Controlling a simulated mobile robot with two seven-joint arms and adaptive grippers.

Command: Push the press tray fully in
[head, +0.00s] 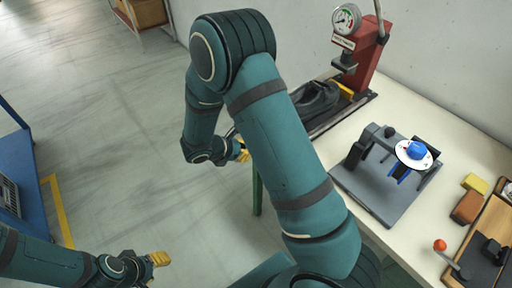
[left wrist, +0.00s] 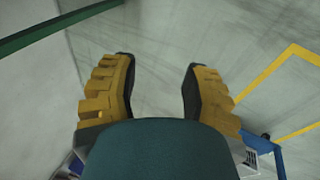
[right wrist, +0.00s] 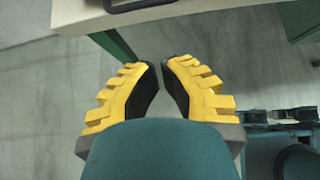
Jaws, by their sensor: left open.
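The press (head: 368,55) is red with a round gauge and stands at the back of the white table. Its dark tray (head: 342,114) sticks out in front of the press head with a dark shoe (head: 318,98) on it. My right arm hides the tray's near end. My right gripper (head: 243,152) is off the table's left edge, left of the tray. In the right wrist view its fingers (right wrist: 162,72) have only a narrow gap and nothing between them. A dark handle (right wrist: 135,4) shows above them, apart. My left gripper (head: 160,259) is open and empty over the floor.
A grey stand (head: 380,185) with a white disc and blue knob (head: 415,150) is right of my right arm. Brown and yellow blocks (head: 468,207) and a wooden board (head: 490,245) lie farther right. A blue frame (head: 20,180) stands left. The floor between is clear.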

